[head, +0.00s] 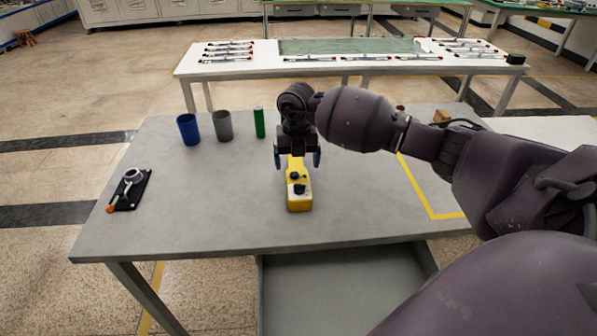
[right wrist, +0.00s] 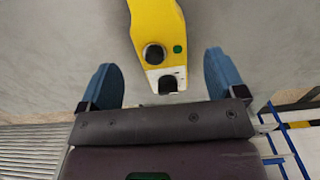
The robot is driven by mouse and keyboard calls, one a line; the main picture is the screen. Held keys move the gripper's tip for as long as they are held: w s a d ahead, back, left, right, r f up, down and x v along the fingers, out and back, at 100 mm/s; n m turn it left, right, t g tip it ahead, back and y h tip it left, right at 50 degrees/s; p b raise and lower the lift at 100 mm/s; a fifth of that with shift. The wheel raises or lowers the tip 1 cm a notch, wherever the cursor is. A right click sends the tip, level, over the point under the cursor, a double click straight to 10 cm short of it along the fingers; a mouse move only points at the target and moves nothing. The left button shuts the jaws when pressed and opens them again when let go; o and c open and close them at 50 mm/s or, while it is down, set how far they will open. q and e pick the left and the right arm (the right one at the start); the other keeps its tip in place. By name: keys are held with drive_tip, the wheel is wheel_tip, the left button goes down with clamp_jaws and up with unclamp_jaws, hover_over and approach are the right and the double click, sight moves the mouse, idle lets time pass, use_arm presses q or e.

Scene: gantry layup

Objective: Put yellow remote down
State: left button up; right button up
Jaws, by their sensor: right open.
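The yellow remote (head: 299,203) lies on the grey table (head: 220,215), near the middle of its front half. It has black knobs on its face, and its far end is hidden behind my right gripper (head: 298,160). In the right wrist view the remote (right wrist: 157,35) shows between and beyond my two blue fingertips, with clear gaps on both sides. My right gripper (right wrist: 163,80) is open and empty, above the far part of the remote. My left gripper is not in view.
A blue cup (head: 188,130), a grey cup (head: 222,126) and a green cylinder (head: 259,122) stand left of my gripper. A black item with a white ring (head: 130,188) lies at the left. Yellow tape (head: 424,195) marks the right side. A grey bin (head: 340,295) is below the front edge.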

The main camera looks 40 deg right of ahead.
wheel_tip(320, 180, up, 6)
drive_tip(key=shift+r+p, duration=0.1)
drive_tip(key=shift+p, duration=0.25)
